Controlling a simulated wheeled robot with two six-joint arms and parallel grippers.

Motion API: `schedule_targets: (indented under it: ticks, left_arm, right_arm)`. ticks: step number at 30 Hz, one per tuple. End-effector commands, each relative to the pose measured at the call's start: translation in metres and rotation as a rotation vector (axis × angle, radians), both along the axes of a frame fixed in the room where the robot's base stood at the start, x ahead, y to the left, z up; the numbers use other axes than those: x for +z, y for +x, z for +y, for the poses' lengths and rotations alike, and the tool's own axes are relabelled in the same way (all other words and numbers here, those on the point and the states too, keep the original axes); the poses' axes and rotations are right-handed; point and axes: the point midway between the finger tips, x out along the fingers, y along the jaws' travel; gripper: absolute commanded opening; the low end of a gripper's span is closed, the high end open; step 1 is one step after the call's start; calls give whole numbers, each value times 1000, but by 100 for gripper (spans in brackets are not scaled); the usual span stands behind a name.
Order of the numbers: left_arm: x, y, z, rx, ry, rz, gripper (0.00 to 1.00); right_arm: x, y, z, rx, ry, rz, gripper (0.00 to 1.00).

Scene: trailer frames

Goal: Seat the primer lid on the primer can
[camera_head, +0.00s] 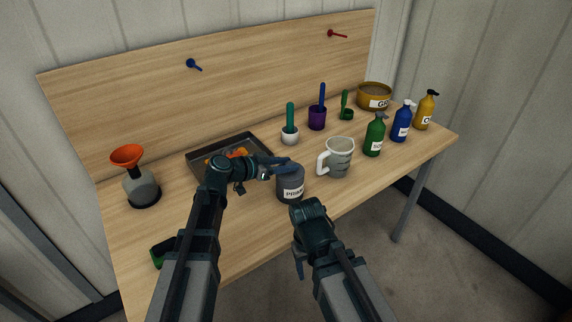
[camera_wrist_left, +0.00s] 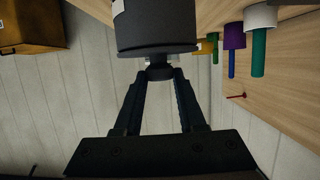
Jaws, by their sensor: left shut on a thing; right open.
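The grey primer can (camera_head: 291,187), with a white label, stands upright near the middle of the table's front part. My left gripper (camera_head: 286,163) is at the top of the can. In the left wrist view my left gripper (camera_wrist_left: 160,76) is shut on the dark knob of the primer lid (camera_wrist_left: 157,50). The lid lies against the can (camera_wrist_left: 155,22), which appears upside down there. I cannot tell whether the lid is fully down. My right gripper (camera_head: 299,268) hangs low in front of the table, away from the can, open and mostly hidden by its wrist.
A grey-white jug (camera_head: 340,157) stands close right of the can. A dark tray (camera_head: 205,152) lies behind my left arm. An orange funnel sits on a flask (camera_head: 142,190) at left. Several pump bottles (camera_head: 375,137) line the right side. The table (camera_head: 255,220) is bare in front of the can.

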Motion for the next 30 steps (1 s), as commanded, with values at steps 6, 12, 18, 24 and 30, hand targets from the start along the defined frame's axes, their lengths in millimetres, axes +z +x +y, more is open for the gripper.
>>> schedule_targets:
  ticks: [6,12,18,24,30]
  left_arm:
    - [0,0,0,0,0,0,0]
    - [-1,0,0,0,0,0,0]
    - [-4,0,0,0,0,0,0]
    - [-3,0,0,0,0,0,72]
    - [-3,0,0,0,0,0,74]
  right_arm:
    - [0,0,0,0,0,0,61]
    - [-1,0,0,0,0,0,61]
    - [-4,0,0,0,0,0,61]
    - [-3,0,0,0,0,0,61]
    - [-3,0,0,0,0,0,61]
